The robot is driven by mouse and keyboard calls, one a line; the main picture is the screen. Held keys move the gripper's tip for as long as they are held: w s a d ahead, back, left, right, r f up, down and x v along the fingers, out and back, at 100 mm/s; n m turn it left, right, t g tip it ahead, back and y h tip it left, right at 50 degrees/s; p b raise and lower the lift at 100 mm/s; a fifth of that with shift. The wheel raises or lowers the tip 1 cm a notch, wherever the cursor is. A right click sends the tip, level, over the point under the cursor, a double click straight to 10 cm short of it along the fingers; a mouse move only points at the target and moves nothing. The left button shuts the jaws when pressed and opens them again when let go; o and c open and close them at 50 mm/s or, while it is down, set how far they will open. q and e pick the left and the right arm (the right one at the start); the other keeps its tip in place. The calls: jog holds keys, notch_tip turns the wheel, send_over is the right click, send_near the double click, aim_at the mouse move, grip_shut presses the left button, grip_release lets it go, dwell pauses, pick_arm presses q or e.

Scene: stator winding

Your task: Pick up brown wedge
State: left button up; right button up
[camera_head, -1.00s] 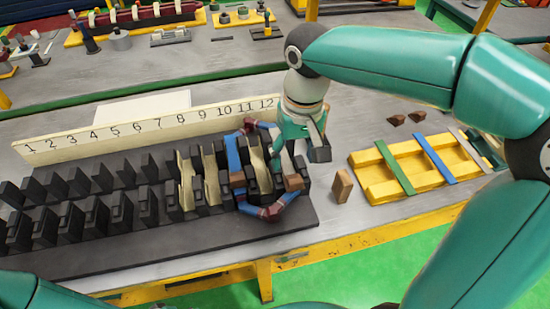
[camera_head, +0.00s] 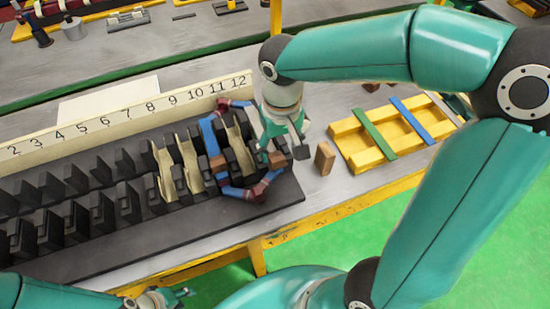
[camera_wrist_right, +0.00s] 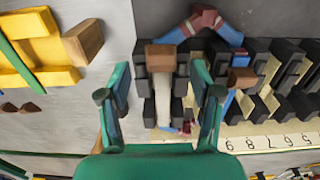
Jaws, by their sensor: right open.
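My right gripper (camera_head: 287,147) is over the right end of the black stator block (camera_head: 240,203), by slots 11 and 12. In the right wrist view its green fingers (camera_wrist_right: 160,92) are apart, with a slot holding a pale liner (camera_wrist_right: 178,95) between them. A brown block (camera_wrist_right: 160,57) sits at that slot's end, between the fingertips in the picture; no contact shows. A second brown block (camera_wrist_right: 242,77) is just right of the fingers. Another brown block (camera_head: 325,158) stands upright on the table, right of the gripper. My left gripper (camera_head: 166,298) is low at the bottom edge, its fingers unclear.
A yellow frame (camera_head: 358,155) with green and blue strips lies to the right. Small brown wedges (camera_head: 370,87) lie behind it. A blue and red coil (camera_head: 212,140) loops around the slots. A numbered board (camera_head: 130,115) runs behind the stator.

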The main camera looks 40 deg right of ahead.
aim_at(279, 160)
jog(key=shift+w+f+p, duration=0.15)
jog(key=shift+f+p, duration=0.15)
jog(key=shift+f, duration=1.05)
jog(key=shift+w+f+p, duration=0.15)
jog(key=shift+f+p, duration=0.15)
jog(key=shift+f, duration=1.05)
jog(key=shift+c, duration=0.2)
grip_shut()
jog(key=shift+r, duration=0.1)
notch_tip(279, 160, up, 20)
